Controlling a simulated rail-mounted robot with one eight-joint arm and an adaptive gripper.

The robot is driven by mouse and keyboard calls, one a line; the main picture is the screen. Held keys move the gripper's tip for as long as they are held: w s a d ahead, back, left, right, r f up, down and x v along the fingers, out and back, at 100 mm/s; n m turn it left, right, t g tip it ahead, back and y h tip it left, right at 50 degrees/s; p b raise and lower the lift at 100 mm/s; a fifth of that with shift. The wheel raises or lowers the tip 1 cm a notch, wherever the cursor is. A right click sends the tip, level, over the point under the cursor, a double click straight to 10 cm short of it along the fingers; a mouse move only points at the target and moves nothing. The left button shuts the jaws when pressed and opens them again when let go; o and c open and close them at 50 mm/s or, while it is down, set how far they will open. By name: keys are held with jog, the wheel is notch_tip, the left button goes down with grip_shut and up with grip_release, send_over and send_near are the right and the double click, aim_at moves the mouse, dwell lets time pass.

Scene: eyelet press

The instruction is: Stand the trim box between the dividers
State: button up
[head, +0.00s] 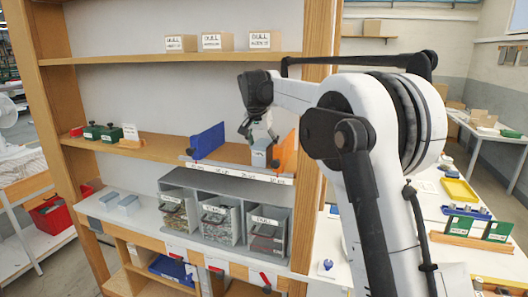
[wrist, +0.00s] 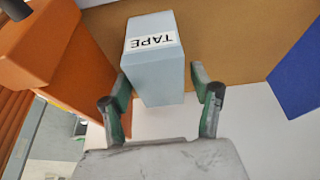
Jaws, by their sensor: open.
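A pale blue-grey box (wrist: 155,75) labelled TAPE stands on the wooden shelf in the wrist view, between an orange divider (wrist: 55,45) and a blue divider (wrist: 298,75). No label reading trim is legible. In the head view the box (head: 259,158) is partly hidden below my gripper (head: 261,146), with the blue divider (head: 207,141) to its left and the orange divider (head: 286,153) close to its right. My gripper (wrist: 163,103) is open, with one finger on each side of the box's near end. A gap shows at the right finger; contact at the left is unclear.
Grey bins (head: 215,222) stand below the shelf's label strip.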

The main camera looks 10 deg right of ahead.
aim_at(262, 144)
jog(key=shift+s+a+r+b, duration=0.2)
jog(key=shift+s+a+r, duration=0.1)
jog(key=shift+s+r, duration=0.25)
jog(key=shift+s+a+r+b, duration=0.15)
jog(key=shift+s+a+r, duration=0.15)
jog(key=shift+r, duration=0.3)
jog(key=s+a+b, duration=0.2)
jog(key=s+a, duration=0.4)
jog(key=s, duration=0.3)
jog(key=s+d+f+n+t+y, duration=0.1)
jog(key=s+d+n, duration=0.15)
jog(key=s, duration=0.75)
jog(key=s+d+n+t, duration=0.1)
jog(key=s+d, duration=0.2)
jog(key=s, duration=0.7)
jog(key=s+d+f+n, duration=0.1)
jog(key=s+f, duration=0.6)
jog(key=s, duration=0.3)
jog(key=s+d+f+n+t+y, duration=0.1)
jog(key=s+f+n, duration=0.1)
jog(key=s+f, duration=0.5)
jog(key=s, duration=0.3)
